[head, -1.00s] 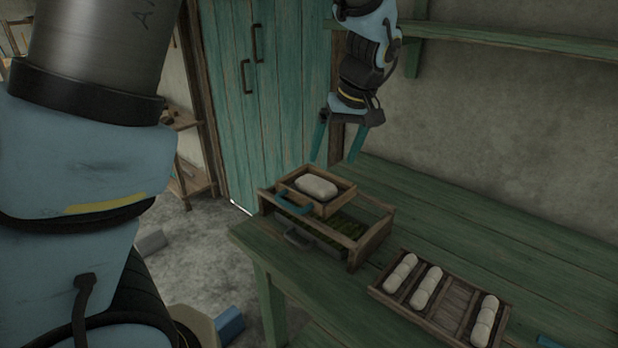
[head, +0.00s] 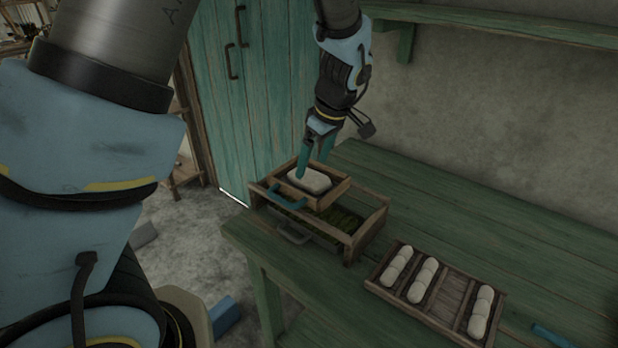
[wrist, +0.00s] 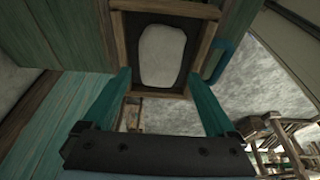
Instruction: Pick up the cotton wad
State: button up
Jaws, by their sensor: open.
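The cotton wad (head: 311,181) is a white oblong pad lying in a small wooden drawer (head: 334,192) on top of a wooden box frame on the green table. It also shows in the wrist view (wrist: 161,54), framed by the drawer's walls. My gripper (head: 313,172) is just above the drawer, pointing down, with its teal fingers close to the wad in the head view. In the wrist view the fingers are spread apart with nothing between them, and the wad lies beyond their tips. The exact gap between tips and wad cannot be told.
The drawer has a teal handle (head: 288,196). The box frame below (head: 370,232) holds something dark green. A wooden tray (head: 452,300) with several white rolls stands to the right. A teal item (head: 552,336) lies at the right front. The table's back is clear.

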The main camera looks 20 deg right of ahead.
aim_at(310, 175)
jog(key=shift+p+x, duration=0.6)
jog(key=shift+x, duration=1.5)
jog(key=shift+s+d, duration=0.1)
jog(key=shift+s, duration=0.05)
jog(key=c, duration=1.2)
